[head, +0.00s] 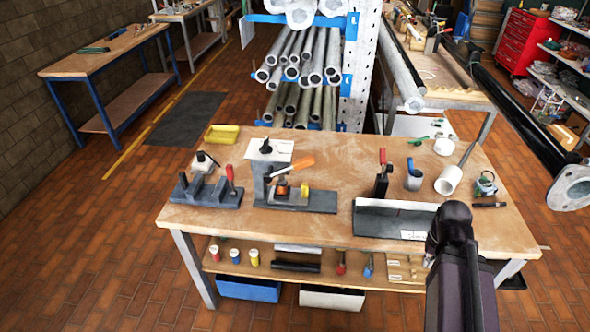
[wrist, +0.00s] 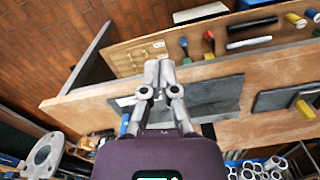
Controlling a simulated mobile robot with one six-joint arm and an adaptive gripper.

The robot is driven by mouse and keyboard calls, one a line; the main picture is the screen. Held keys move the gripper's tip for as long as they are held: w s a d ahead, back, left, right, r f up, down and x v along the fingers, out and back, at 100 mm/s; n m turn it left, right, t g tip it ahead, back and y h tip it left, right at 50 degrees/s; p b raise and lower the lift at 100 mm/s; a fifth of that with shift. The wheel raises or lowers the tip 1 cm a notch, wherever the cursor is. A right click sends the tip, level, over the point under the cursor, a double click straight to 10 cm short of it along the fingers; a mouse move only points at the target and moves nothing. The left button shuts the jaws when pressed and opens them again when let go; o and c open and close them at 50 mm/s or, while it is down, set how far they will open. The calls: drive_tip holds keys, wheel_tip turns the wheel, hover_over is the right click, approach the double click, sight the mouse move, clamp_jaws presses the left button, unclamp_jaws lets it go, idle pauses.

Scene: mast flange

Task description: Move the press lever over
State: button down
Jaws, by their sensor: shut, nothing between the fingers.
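The press (head: 258,180) stands on the wooden bench, left of centre in the head view, with a dark column and a flat dark base. Its lever (head: 294,165) has an orange handle, slanting up to the right above the copper-coloured part on the base. My gripper shows in the wrist view (wrist: 159,72), its two grey fingers together and empty, over the bench beside a dark tray. It is apart from the press. A dark plate with a yellow piece (wrist: 305,108) at the right edge of the wrist view may be part of the press. My gripper cannot be made out in the head view.
A dark fixture with a red handle (head: 230,177) stands left of the press. To its right are a black tool with a red top (head: 381,178), a grey cup (head: 414,180), a white tube (head: 448,180) and a dark tray (head: 375,219). Pipes are racked behind the bench.

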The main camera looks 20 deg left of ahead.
drive_tip(key=c, duration=0.8)
unclamp_jaws()
drive_tip(key=shift+w+r, duration=0.1)
drive_tip(key=o, duration=0.4)
drive_tip(key=shift+w+a+r+p, duration=0.25)
drive_tip(key=shift+p, duration=0.1)
drive_tip(key=shift+c, duration=0.2)
drive_tip(key=shift+o, duration=0.2)
drive_tip(key=w+a+r+n+p, duration=0.5)
drive_tip(key=w+a+r+p, duration=0.1)
drive_tip(key=w+a, duration=0.1)
drive_tip(key=shift+a, duration=0.35)
wheel_tip(320, 180, up, 16)
drive_tip(key=n+p, duration=1.6)
hover_over(305, 159)
drive_tip(key=shift+w+a+f, duration=0.1)
drive_tip(key=shift+f, duration=0.1)
drive_tip(key=shift+f+b, duration=0.15)
drive_tip(key=shift+b, duration=0.15)
wheel_tip(305, 159, down, 14)
drive_tip(key=b, duration=1.3)
drive_tip(key=shift+r+b, duration=0.25)
drive_tip(key=shift+b, duration=0.05)
